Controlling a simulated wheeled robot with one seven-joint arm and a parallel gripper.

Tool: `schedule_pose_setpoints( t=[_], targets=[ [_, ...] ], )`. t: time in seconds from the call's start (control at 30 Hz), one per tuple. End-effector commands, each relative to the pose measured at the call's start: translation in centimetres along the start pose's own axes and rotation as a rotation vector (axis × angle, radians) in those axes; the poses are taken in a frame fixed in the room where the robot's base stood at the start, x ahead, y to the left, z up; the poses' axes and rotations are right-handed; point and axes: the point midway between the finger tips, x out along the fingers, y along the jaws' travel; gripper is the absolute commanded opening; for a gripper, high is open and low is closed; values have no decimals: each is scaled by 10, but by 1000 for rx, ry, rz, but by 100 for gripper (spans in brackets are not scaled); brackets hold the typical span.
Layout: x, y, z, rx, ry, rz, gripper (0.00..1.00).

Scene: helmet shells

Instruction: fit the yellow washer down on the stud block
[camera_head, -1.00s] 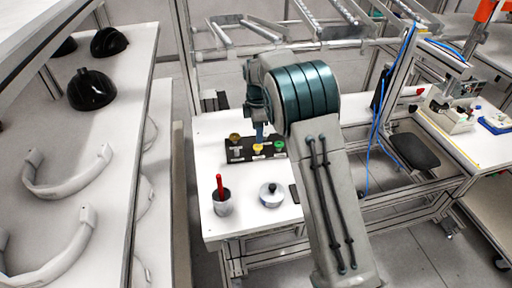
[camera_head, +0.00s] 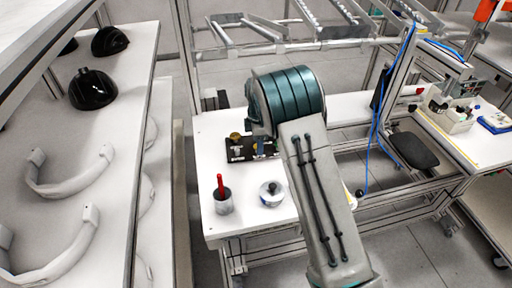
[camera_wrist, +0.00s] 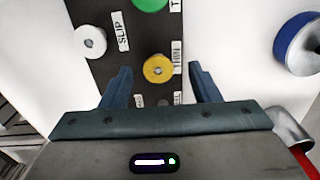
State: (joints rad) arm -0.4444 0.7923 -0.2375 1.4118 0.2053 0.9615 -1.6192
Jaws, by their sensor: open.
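The yellow washer (camera_wrist: 158,68) shows in the wrist view as a ring with a pale centre, over a black labelled board (camera_wrist: 100,75). The board, which looks like the stud block, also shows in the head view (camera_head: 236,156). My gripper (camera_wrist: 160,74) is open, with one blue finger on each side of the washer and a gap on both sides. The fingertips seem above the board; their height is unclear. I cannot tell whether the washer sits on a stud.
A white ring (camera_wrist: 90,41) and a green piece (camera_wrist: 150,3) sit on the board. A cup with a red stick (camera_head: 222,203) and a round silver item (camera_head: 271,194) stand on the white table nearby.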

Motion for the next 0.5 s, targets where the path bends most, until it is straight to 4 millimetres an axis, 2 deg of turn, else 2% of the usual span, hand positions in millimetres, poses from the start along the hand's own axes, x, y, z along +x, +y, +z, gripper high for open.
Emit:
schedule_pose_setpoints(
  t=[0.47, 0.5],
  targets=[
    [3, 0, 0, 0, 0, 0, 56],
    [3, 0, 0, 0, 0, 0, 47]
  ],
)
